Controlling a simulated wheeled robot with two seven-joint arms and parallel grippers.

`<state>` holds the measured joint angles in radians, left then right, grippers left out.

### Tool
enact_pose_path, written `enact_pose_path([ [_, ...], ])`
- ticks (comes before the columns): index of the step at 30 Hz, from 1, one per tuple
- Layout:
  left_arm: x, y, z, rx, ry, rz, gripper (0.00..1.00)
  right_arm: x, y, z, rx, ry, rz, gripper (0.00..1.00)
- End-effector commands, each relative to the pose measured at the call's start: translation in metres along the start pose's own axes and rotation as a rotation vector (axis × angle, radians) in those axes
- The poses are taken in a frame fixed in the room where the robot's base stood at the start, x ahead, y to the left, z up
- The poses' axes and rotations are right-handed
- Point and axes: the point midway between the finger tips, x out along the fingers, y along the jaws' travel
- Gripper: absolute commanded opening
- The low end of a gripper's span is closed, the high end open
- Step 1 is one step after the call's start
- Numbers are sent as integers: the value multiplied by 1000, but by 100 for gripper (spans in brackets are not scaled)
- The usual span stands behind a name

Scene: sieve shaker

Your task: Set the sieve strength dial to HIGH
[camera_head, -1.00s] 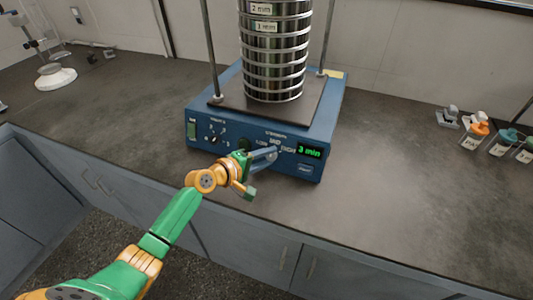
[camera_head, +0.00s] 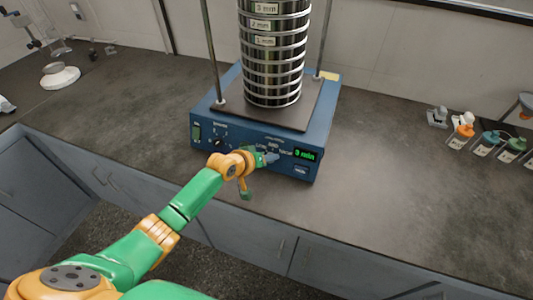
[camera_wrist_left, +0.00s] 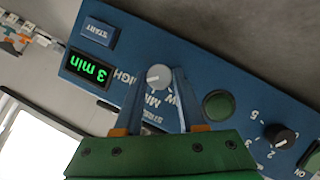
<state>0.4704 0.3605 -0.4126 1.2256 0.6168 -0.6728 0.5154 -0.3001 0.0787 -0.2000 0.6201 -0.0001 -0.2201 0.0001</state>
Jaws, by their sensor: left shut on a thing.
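The strength dial is a small silver-grey round knob (camera_wrist_left: 158,76) on the blue front panel (camera_wrist_left: 235,92) of the sieve shaker. The panel also shows in the head view (camera_head: 203,142). My left gripper (camera_head: 268,158) is at the panel, and in the left wrist view (camera_wrist_left: 161,82) its two fingertips are shut on the dial from both sides. The LOW, MID and HIGH lettering is partly hidden by the fingers. I cannot tell which mark the dial points to. My right gripper is not in view.
A green round button (camera_wrist_left: 217,105) and a black numbered knob (camera_wrist_left: 280,137) sit beside the dial. On its other side are a lit "3 min" display (camera_wrist_left: 89,69) and a START button (camera_wrist_left: 98,31). Bottles (camera_head: 486,143) stand far right; the bench between is clear.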

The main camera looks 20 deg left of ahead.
Motion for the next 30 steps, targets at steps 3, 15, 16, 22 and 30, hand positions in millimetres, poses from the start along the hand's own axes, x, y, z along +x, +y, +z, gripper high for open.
enact_pose_path([
  [3,-2,3,-3,59,1,-24,0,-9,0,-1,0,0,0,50],
  [15,0,2,-1,162,-3,-70,0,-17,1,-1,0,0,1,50],
  [16,0,2,-1,164,-3,-71,0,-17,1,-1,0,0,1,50],
  [22,0,2,-1,170,-3,-73,0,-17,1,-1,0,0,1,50],
  [30,0,2,-1,169,-4,-73,53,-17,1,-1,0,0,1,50],
])
